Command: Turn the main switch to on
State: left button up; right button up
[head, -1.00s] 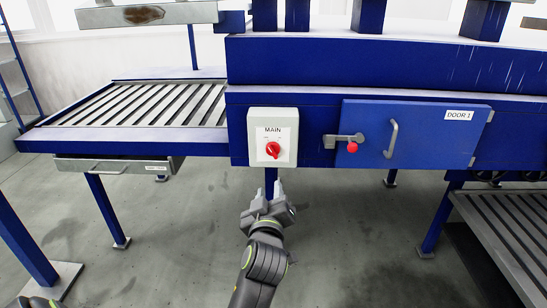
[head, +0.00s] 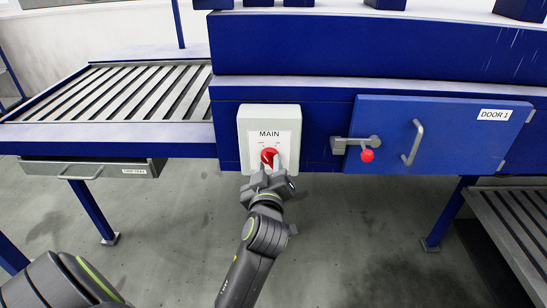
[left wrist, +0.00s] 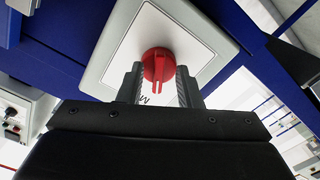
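The main switch is a red rotary knob (head: 268,154) on a pale grey box (head: 287,112) marked MAIN, on the blue machine front. Small position labels above the knob are too small to read. My left gripper (head: 267,171) is just below and in front of the knob. In the left wrist view its two fingers (left wrist: 158,88) stand apart, one on each side of the red knob (left wrist: 158,62), with the grip bar between them. I cannot tell whether they touch it. My right gripper is not in view.
To the right are a red-knobbed latch (head: 366,155) and the blue door marked DOOR 1 (head: 460,130) with its handle (head: 412,142). A slatted conveyor (head: 120,92) with a drawer (head: 85,169) underneath is at the left. The floor below is clear.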

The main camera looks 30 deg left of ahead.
pick_arm(q)
jog(key=shift+s+d+r, duration=0.15)
jog(key=shift+s+r, duration=0.05)
jog(key=shift+s, duration=0.05)
jog(key=shift+c, duration=1.2)
grip_shut()
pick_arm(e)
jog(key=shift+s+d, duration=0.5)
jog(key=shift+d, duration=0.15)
